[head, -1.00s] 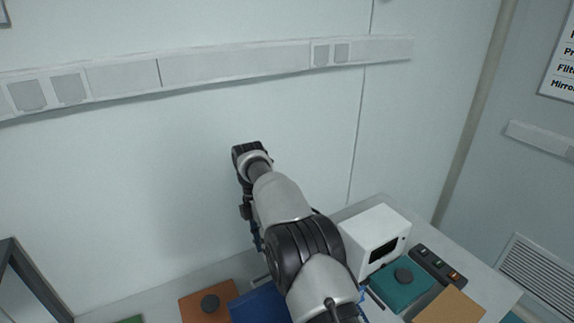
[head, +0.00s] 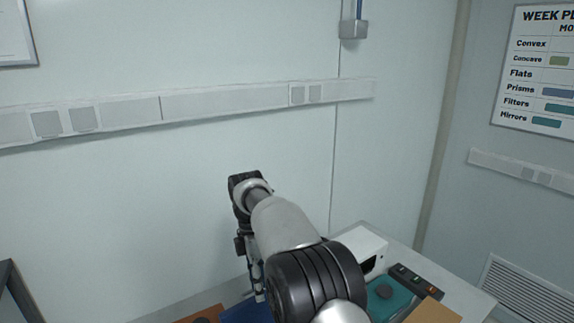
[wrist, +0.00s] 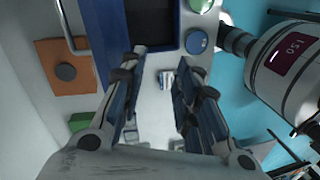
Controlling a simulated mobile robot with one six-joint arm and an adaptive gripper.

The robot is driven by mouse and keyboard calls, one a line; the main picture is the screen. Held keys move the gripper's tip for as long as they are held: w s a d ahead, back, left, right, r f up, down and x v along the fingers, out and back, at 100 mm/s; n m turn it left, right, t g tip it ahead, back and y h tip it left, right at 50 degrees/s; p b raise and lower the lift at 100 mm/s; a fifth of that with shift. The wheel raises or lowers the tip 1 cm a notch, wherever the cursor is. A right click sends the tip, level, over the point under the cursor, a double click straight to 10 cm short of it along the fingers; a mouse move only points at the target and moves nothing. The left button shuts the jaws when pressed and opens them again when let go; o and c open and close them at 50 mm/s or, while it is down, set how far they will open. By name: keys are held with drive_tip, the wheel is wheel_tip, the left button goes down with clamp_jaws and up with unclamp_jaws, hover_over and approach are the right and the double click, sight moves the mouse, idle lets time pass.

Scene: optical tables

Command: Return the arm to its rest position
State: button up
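My arm reaches up and forward from the bottom of the head view, its wrist in front of the back wall above the table. My gripper (head: 258,290) hangs down below the wrist, partly hidden by the arm in the head view. In the wrist view my gripper (wrist: 160,95) shows its two fingers apart with a gap between the pads. Nothing is held between them. The table surface lies beyond the fingertips, apart from them.
A white box (head: 358,245) stands on the table at right, with a teal pad (head: 388,300) and a switch strip (head: 418,280) beside it.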

drive_tip(key=s+d+r+m+t+y+b, duration=0.1)
drive_tip(key=s+d+r+m+t+b, duration=0.1)
drive_tip(key=s+d+r+m+b, duration=0.35)
drive_tip(key=s+d+r+m+t+b, duration=0.1)
drive_tip(key=s+d+r+m+b, duration=0.15)
drive_tip(key=s+d+m, duration=0.4)
drive_tip(key=s+d+f+m+t+b, duration=0.1)
drive_tip(key=s+d+f+m+b, duration=0.1)
drive_tip(key=s, duration=0.5)
drive_tip(key=s+d+f+m+t+b, duration=0.1)
drive_tip(key=s+d+f+m+b, duration=0.2)
drive_tip(key=s+f, duration=0.4)
drive_tip(key=s+d+f+m+t+b, duration=0.1)
drive_tip(key=s+d+f+m+b, duration=0.1)
drive_tip(key=s+f+m, duration=0.3)
drive_tip(key=s+d, duration=0.1)
drive_tip(key=s, duration=0.2)
drive_tip(key=shift+s+t, duration=0.3)
drive_tip(key=shift+s, duration=0.1)
drive_tip(key=shift+f, duration=0.1)
